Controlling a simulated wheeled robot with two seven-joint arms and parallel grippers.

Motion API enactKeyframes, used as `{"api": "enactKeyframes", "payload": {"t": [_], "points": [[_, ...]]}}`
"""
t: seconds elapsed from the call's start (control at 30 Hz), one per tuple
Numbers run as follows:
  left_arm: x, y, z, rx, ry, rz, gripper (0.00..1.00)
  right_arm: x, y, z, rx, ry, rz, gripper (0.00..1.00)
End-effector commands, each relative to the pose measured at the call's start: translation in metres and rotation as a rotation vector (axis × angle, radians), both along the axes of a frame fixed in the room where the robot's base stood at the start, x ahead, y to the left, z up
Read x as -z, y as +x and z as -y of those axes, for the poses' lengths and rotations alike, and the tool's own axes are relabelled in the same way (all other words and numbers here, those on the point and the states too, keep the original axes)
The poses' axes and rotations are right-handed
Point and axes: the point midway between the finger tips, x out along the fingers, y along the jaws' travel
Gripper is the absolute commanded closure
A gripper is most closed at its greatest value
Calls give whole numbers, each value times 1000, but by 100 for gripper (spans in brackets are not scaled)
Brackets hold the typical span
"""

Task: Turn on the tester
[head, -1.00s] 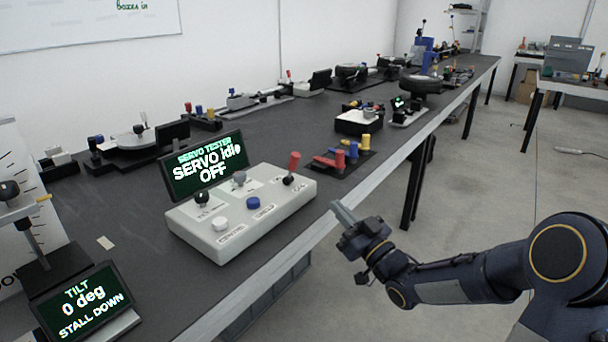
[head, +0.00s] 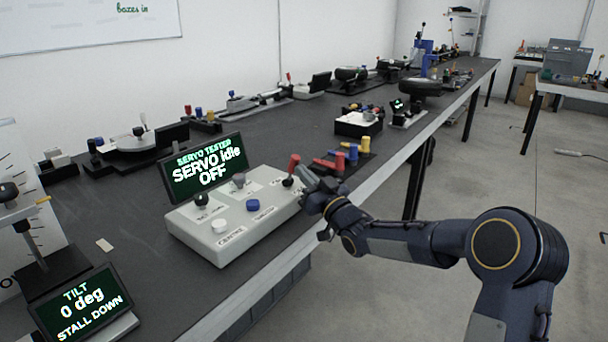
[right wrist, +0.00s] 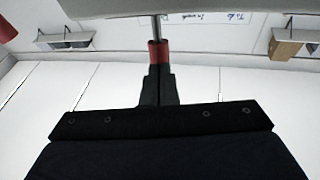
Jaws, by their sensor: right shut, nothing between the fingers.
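The servo tester is a pale grey console (head: 225,243) on the dark bench. Its screen (head: 205,165) reads "SERVO idle OFF". A red-handled lever (head: 293,163) stands at its far right end, leaning slightly. The console also has black and grey knobs, a blue button (head: 253,205) and a white button (head: 219,226). My right gripper (head: 309,177) is shut and empty, just right of the red lever. In the right wrist view the shut fingers (right wrist: 157,72) line up with a red handle (right wrist: 158,50) on a metal stem. I cannot tell whether they touch. My left gripper is out of view.
A tilt display (head: 82,302) stands at the front left. Red, blue and yellow cylinders (head: 352,154) sit on a dark base just behind my gripper. More devices line the bench behind.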

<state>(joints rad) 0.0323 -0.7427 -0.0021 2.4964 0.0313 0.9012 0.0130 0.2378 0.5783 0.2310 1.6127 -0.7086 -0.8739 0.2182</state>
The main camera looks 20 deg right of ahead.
Motion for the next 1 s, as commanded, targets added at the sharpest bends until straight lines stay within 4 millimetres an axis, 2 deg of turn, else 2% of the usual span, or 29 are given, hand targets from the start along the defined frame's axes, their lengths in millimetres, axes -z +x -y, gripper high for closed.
{"api": "enactKeyframes", "payload": {"t": [0.53, 0.83, 1.0], "points": [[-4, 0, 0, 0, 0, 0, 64, -4, 4, -2, 0, -7, -8, 100], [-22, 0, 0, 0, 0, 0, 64, -11, 7, -4, 0, -56, -70, 100], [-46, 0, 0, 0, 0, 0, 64, -22, 11, -8, -1, -114, -144, 100]]}}
